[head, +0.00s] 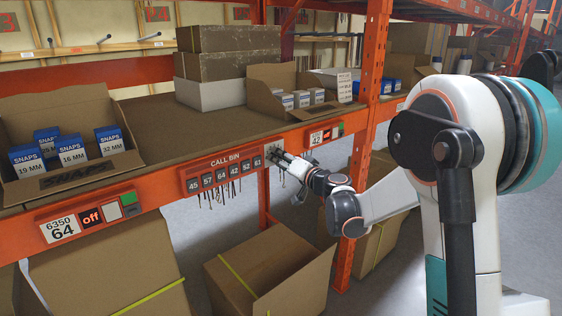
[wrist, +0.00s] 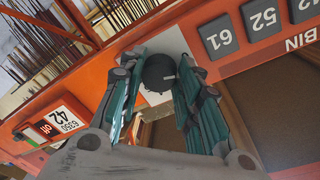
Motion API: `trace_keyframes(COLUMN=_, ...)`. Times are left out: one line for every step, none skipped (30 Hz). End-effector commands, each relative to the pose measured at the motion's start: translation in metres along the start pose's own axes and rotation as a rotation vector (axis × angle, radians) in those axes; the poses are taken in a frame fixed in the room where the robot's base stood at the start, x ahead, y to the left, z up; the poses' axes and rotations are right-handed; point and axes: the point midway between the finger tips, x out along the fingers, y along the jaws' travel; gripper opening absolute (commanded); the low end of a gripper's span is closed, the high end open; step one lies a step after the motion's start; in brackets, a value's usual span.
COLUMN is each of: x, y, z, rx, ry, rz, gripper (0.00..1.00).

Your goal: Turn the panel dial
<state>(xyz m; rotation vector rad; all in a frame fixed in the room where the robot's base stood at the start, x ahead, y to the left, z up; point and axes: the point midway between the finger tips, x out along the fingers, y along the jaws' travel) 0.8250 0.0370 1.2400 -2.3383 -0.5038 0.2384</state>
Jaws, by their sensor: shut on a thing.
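The panel dial (wrist: 158,72) is a round black knob with a small light mark, on a pale plate (wrist: 160,42) fixed to the orange rack beam. In the wrist view, the teal and grey fingers of my gripper (wrist: 158,68) stand on either side of the knob and are shut on it. In the head view, my gripper (head: 282,158) reaches the beam just right of the CALL BIN panel (head: 222,175). The knob cannot be made out there behind the fingers.
The CALL BIN buttons lie left of the dial, with thin dark pieces hanging below. A 6350 42 label unit (head: 325,133) sits to the right, near the orange upright (head: 368,110). An open cardboard box (head: 262,265) stands below. A SNAPS carton (head: 65,130) is on the shelf.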

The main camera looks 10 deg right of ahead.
Motion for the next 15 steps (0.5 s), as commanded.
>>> trace_keyframes(x=0.0001, y=0.0001, z=-0.0006, rx=0.041, ry=-0.003, rz=0.003, gripper=0.07)
trace_keyframes(x=0.0001, y=0.0001, z=-0.0007, rx=0.069, ry=-0.005, rz=0.004, gripper=0.07)
trace_keyframes(x=0.0001, y=0.0, z=-0.0009, rx=0.108, ry=-0.008, rz=0.006, gripper=0.07)
trace_keyframes(x=0.0001, y=0.0, z=-0.001, rx=0.137, ry=-0.01, rz=0.007, gripper=0.07)
trace_keyframes(x=0.0001, y=-0.0001, z=-0.0012, rx=0.166, ry=-0.012, rz=0.008, gripper=0.07)
trace_keyframes(x=0.0001, y=-0.0001, z=-0.0013, rx=0.203, ry=-0.015, rz=0.009, gripper=0.07)
trace_keyframes(x=0.0001, y=-0.0001, z=-0.0014, rx=0.231, ry=-0.018, rz=0.011, gripper=0.07)
trace_keyframes(x=0.0001, y=-0.0002, z=-0.0015, rx=0.259, ry=-0.02, rz=0.012, gripper=0.07)
trace_keyframes(x=0.0001, y=-0.0002, z=-0.0016, rx=0.296, ry=-0.024, rz=0.014, gripper=0.07)
trace_keyframes(x=0.0001, y=-0.0003, z=-0.0017, rx=0.324, ry=-0.026, rz=0.015, gripper=0.07)
trace_keyframes(x=0.0002, y=-0.0004, z=-0.0019, rx=0.351, ry=-0.028, rz=0.016, gripper=0.07)
trace_keyframes(x=0.0002, y=-0.0006, z=-0.0021, rx=0.388, ry=-0.031, rz=0.017, gripper=0.07)
trace_keyframes(x=0.0002, y=-0.0007, z=-0.0023, rx=0.414, ry=-0.033, rz=0.018, gripper=0.07)
trace_keyframes(x=0.0002, y=-0.0007, z=-0.0024, rx=0.439, ry=-0.035, rz=0.019, gripper=0.07)
trace_keyframes(x=0.0002, y=-0.0007, z=-0.0026, rx=0.472, ry=-0.038, rz=0.02, gripper=0.07)
